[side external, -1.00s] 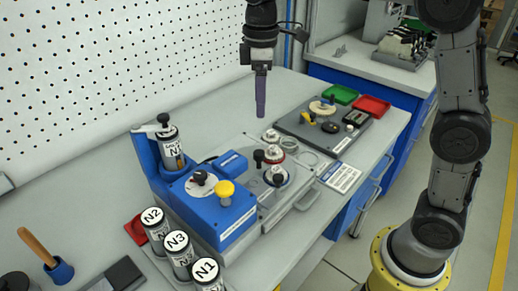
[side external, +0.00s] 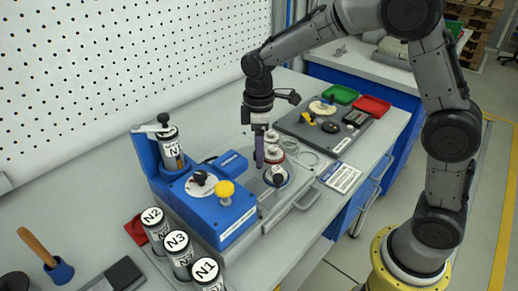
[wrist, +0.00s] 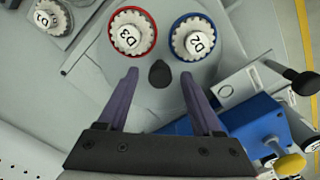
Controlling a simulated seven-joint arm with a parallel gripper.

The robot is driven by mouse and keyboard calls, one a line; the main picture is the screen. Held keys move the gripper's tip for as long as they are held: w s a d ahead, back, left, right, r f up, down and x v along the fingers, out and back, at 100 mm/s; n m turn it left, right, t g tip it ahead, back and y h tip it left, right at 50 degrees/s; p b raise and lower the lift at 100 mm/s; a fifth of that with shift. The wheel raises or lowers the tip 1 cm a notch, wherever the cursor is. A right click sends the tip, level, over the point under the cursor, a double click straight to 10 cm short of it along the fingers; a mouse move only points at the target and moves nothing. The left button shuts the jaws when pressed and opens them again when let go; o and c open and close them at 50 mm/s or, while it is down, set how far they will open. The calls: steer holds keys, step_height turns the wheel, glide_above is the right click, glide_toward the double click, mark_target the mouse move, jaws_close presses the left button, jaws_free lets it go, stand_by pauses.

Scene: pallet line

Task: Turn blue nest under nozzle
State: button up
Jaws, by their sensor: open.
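In the wrist view, the blue-ringed nest (wrist: 183,22) holds a white toothed cap marked D2. A red-ringed nest (wrist: 110,30) with a D3 cap is left of it. Both sit on a grey turning plate (wrist: 165,112). A black upright knob (wrist: 159,73) stands below and between them. My gripper (wrist: 159,76) is open, its two purple fingers on either side of the knob and apart from it. In the side view my gripper (side external: 259,163) is low over the plate, hiding part of it. A canister (side external: 172,152) stands in the blue dispenser station (side external: 215,215); its nozzle tip is not clear.
Canisters N2 (side external: 155,228), N3 (side external: 178,252) and N1 (side external: 207,274) stand at the front. The yellow knob (side external: 225,190) rises from the station near my gripper. A dark parts board (side external: 300,128) with green (side external: 341,94) and red (side external: 372,106) trays lies behind.

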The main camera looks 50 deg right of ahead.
steer(key=shift+f, duration=0.2)
jaws_close()
stand_by(0.3)
steer(key=shift+r, duration=0.1)
stand_by(1.0)
